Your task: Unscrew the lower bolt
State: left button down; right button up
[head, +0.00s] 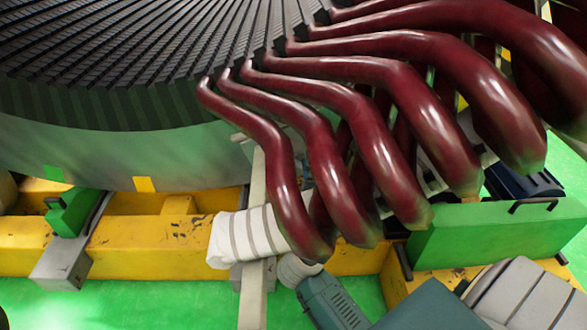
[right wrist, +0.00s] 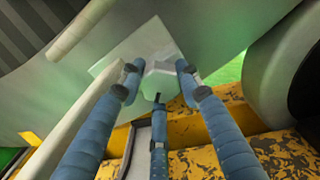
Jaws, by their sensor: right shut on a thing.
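In the right wrist view a pale, block-like bolt head (right wrist: 161,82) stands out from a light square plate (right wrist: 115,65) on the curved stator housing. The blue fingers of my right gripper (right wrist: 160,74) are closed around it, two on its sides and one below. The bolt is still at the plate; its thread is hidden, and I cannot tell whether it has turned. In the head view, the bolt and the right fingertips are hidden. My left gripper is in neither view.
Dark red winding coils (head: 380,120) hang from the stator (head: 110,150) over my right arm. A pale upright bar (head: 257,190) stands close by. Below are a yellow frame (head: 140,245), green blocks (head: 480,238) and the green floor (head: 130,305).

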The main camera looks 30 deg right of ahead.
jog(key=o, duration=1.2)
jog(key=shift+f, duration=0.15)
jog(key=shift+c, duration=0.2)
jog(key=v, duration=1.2)
jog(key=shift+s, duration=0.1)
